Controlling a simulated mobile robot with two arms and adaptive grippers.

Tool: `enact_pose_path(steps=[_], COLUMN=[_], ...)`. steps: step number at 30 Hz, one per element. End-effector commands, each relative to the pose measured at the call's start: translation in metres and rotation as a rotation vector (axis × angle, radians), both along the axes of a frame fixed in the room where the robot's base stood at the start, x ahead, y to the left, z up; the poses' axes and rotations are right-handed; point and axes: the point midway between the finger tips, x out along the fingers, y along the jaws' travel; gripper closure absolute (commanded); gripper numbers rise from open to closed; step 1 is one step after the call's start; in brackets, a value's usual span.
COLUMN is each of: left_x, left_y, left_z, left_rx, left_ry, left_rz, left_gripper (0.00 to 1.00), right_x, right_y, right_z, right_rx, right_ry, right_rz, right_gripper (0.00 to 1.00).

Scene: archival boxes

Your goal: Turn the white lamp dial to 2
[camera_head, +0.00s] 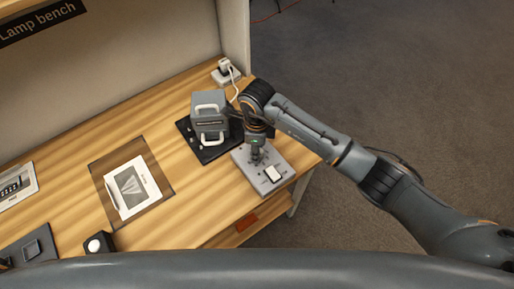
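My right arm comes in from the right, and its gripper (257,158) points down over a grey control plate (283,182) at the right end of the bench. The fingertips are small and close to the plate; whether they are open or shut on something is unclear. A white rocker-like piece (272,173) sits on the plate just right of the fingertips. The dial cannot be made out for sure; the gripper may cover it. No dial number is readable. My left gripper is not in view.
A grey box-shaped device with white handles (209,117) stands on a black base (214,152), close left of my gripper. A framed sheet (132,187) lies mid-bench. A small black block with a white top (98,243) sits at the front edge. A white plug (225,68) is behind.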

Motion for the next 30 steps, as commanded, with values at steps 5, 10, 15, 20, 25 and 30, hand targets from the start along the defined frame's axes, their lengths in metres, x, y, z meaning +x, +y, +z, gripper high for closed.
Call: enact_pose_path(steps=[5, 10, 15, 20, 25, 30], left_x=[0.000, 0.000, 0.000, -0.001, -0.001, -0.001], left_y=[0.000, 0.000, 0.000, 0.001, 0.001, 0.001], left_z=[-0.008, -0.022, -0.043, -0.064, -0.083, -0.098], left_rx=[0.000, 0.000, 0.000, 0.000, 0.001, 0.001], left_ry=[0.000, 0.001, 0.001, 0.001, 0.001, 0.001], left_rz=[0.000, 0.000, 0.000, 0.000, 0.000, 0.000], left_gripper=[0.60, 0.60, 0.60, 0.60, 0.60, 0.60], right_x=[0.001, 0.002, 0.002, 0.002, 0.001, 0.001], right_y=[-0.001, -0.001, -0.001, -0.001, -0.001, 0.000], right_z=[-0.002, -0.004, -0.005, -0.006, -0.005, -0.004], right_rx=[-0.001, -0.003, -0.004, -0.003, -0.002, -0.001], right_ry=[-0.003, -0.005, -0.005, -0.006, -0.004, -0.003], right_rz=[0.040, 0.133, 0.266, 0.394, 0.516, 0.609], right_gripper=[0.98, 0.98, 0.98, 0.98, 0.98, 0.98])
